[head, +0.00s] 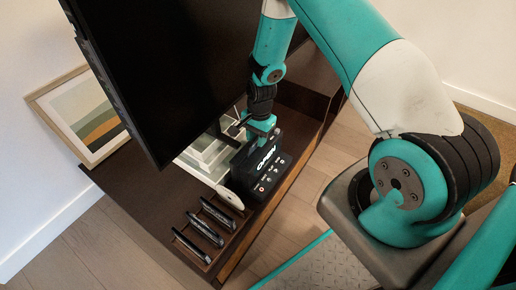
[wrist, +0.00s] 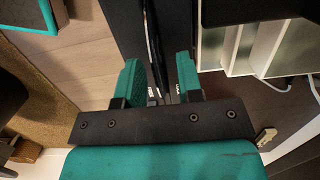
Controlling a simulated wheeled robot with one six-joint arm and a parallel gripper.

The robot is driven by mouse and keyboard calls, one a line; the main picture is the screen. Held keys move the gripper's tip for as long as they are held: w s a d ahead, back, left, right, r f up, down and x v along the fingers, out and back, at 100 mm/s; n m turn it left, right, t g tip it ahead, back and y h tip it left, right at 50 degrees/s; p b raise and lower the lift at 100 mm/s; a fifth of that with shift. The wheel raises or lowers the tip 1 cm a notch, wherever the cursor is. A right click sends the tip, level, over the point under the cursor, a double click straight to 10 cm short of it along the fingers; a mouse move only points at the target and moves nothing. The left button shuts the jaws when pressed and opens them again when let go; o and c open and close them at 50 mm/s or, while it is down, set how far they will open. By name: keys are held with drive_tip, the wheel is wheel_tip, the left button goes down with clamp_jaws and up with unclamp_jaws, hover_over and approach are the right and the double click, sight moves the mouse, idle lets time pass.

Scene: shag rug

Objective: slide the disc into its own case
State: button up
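My gripper (head: 262,128) is at the top of a black box (head: 262,167) with white lettering on the low cabinet in the head view. In the wrist view my gripper (wrist: 163,80) has its two teal fingers apart, with a gap between them. A thin dark upright edge with a pale line (wrist: 154,50) shows beyond the gap; I cannot tell whether it is the disc or part of the box. Several thin black cases (head: 204,230) stand in slots at the cabinet's near left end. I cannot make out the disc for certain in either view.
A large dark television (head: 180,60) stands over the cabinet (head: 150,205), left of my arm. A pale device (head: 230,197) sits between the cases and the box. White stepped pieces (head: 205,155) are behind the box. A framed picture (head: 80,115) leans at the left.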

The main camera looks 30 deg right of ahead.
clamp_jaws()
drive_tip(key=shift+r, duration=0.1)
wheel_tip(320, 180, up, 18)
drive_tip(key=p, duration=0.5)
drive_tip(key=s+a+f+n+b, duration=0.3)
drive_tip(key=a+n, duration=0.3)
drive_tip(key=a, duration=0.4)
drive_tip(key=s+a+f+n+h+b, duration=0.1)
drive_tip(key=s+a+f+n+b, duration=0.1)
drive_tip(key=s+a+n, duration=0.4)
drive_tip(key=s+a+f+n+b, duration=0.3)
drive_tip(key=s+a+n+b, duration=0.2)
drive_tip(key=a, duration=1.1)
drive_tip(key=shift+a+f+n+g+h, duration=0.2)
drive_tip(key=shift+f+n+g+h, duration=0.15)
drive_tip(key=shift+n+g+h, duration=0.05)
